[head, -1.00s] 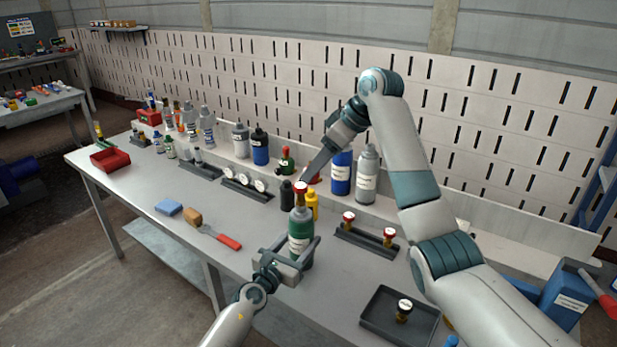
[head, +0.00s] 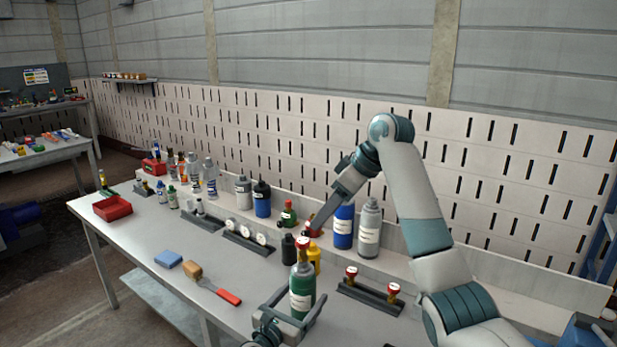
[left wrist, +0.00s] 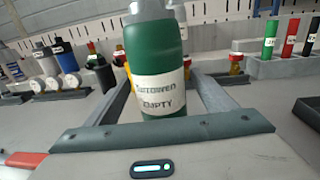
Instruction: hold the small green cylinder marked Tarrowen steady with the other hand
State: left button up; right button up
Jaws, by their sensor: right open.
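The green cylinder (head: 302,285) stands upright over the near part of the bench, with a red cap (head: 303,242) on a gold neck. In the left wrist view, the cylinder (left wrist: 155,55) carries a white label reading Tarrowen and Empty. My left gripper (head: 305,296) has a finger on each side of its lower part; both appear to touch it and the jaws look closed on it. The far finger contacts are partly hidden. My right gripper (head: 311,229) is open, pointing down just above and behind the red cap, apart from it.
A rack with red-capped parts (head: 370,297) is at the right.

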pick_arm(q)
jog(key=shift+s, duration=0.15)
jog(key=v, duration=1.1)
jog(key=shift+s+a, duration=0.3)
jog(key=shift+f, duration=0.1)
